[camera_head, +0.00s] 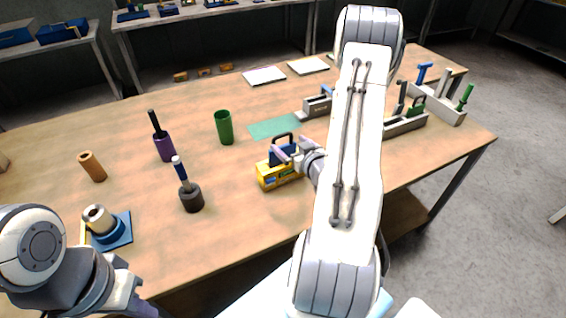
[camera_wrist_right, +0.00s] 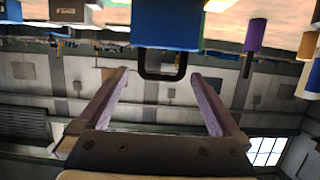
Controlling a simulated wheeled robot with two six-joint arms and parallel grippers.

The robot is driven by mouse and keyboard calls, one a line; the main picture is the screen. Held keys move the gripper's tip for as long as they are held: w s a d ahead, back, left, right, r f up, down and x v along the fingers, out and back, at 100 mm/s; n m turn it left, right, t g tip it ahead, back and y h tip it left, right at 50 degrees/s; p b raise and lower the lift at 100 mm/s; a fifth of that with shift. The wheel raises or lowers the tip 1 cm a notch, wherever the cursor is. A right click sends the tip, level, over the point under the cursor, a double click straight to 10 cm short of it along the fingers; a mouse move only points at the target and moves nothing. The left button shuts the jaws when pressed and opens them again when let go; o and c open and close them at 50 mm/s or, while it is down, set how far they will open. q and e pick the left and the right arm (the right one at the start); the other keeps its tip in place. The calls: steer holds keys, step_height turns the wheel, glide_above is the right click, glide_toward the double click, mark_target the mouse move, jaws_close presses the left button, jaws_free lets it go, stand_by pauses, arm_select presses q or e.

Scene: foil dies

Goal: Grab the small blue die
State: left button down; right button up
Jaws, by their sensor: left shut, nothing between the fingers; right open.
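The small blue die (camera_head: 284,157) has a black loop handle on top and sits at the yellow block (camera_head: 270,178) near the middle of the table. In the right wrist view the blue die (camera_wrist_right: 167,25) fills the top middle, its handle pointing down in the picture. My right gripper (camera_wrist_right: 160,75) is open, with one fingertip on each side of the handle and apart from it. In the head view the right gripper (camera_head: 288,154) is right beside the die, partly hidden by its wrist. My left gripper (camera_head: 147,309) is shut and empty at the lower left, partly out of frame.
Left of the die stand a green cup (camera_head: 224,127), a purple holder (camera_head: 164,147), a dark holder (camera_head: 191,197) and a brown cylinder (camera_head: 92,166). A blue base with a roll (camera_head: 111,232) is near the front edge. A green mat (camera_head: 272,127) lies behind; grey racks (camera_head: 405,125) stand right.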

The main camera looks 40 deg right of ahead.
mark_target(279, 136)
steer(key=shift+f+b+x, duration=0.2)
steer(key=shift+b+x, duration=1.1)
steer(key=shift+b, duration=2.2)
steer(key=shift+w+r+b, duration=0.1)
steer(key=shift+r+b, duration=0.05)
steer(key=shift+b, duration=0.5)
steer(key=shift+w, duration=0.15)
steer(key=p+x, duration=0.1)
steer(key=x, duration=0.3)
steer(key=shift+w+r+p, duration=0.15)
steer(key=shift+w+p, duration=0.1)
steer(key=shift+p, duration=0.15)
steer(key=shift+w, duration=0.25)
jaws_close()
